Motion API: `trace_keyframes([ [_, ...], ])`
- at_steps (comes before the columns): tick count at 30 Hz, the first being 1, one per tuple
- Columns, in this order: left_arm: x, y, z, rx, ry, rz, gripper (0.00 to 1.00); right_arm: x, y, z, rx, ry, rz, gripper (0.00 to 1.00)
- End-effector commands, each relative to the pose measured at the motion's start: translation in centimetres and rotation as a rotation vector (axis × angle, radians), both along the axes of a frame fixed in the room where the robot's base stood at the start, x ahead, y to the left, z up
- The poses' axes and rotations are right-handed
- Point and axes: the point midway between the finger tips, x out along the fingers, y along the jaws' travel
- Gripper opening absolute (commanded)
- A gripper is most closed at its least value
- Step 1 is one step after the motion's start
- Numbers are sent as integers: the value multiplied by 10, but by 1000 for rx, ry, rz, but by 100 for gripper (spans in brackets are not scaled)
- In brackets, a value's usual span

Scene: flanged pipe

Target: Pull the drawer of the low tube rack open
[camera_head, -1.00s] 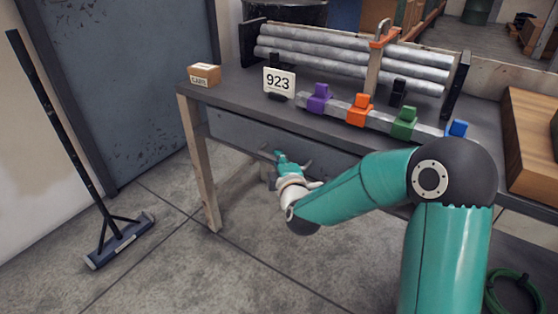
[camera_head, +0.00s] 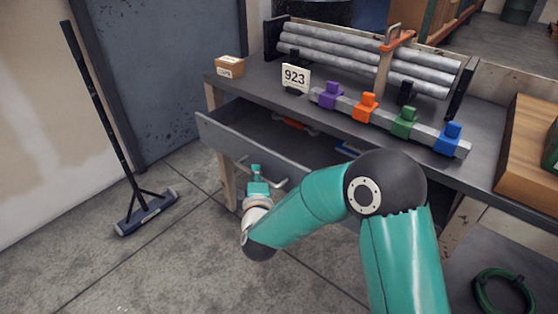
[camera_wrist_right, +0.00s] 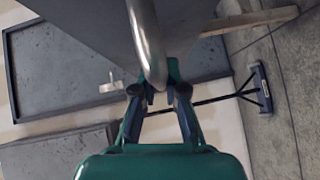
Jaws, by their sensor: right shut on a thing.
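The drawer (camera_head: 268,147) of the low tube rack (camera_head: 385,130) stands well out from under the grey top, with its inside showing. An orange item (camera_head: 294,124) and a blue item (camera_head: 346,149) lie inside it. My right gripper (camera_head: 256,172) is at the drawer's front, shut on the metal bar handle. In the right wrist view the handle (camera_wrist_right: 147,45) runs down between the fingers of my right gripper (camera_wrist_right: 158,92). The gripper's own wrist hides part of the drawer front in the head view. My left gripper is not in view.
A broom (camera_head: 145,212) leans at the left. A green hose (camera_head: 503,292) lies at the lower right. Floor before the drawer is clear.

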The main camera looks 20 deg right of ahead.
Motion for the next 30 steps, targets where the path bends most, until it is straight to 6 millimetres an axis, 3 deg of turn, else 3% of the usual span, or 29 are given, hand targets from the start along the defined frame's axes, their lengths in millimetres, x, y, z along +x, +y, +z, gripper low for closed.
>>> trace_keyframes([
  [1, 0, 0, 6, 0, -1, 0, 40, -8, 16, -2, -1, 15, 5, 0],
  [6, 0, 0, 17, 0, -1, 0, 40, -29, 62, -2, -2, 15, 13, 0],
  [15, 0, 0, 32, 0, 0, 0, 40, -58, 119, -4, -3, 16, 15, 0],
  [21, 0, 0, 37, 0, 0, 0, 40, -68, 137, -5, -1, 15, 12, 0],
  [30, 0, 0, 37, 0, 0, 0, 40, -70, 142, -7, -1, 17, 10, 0],
])
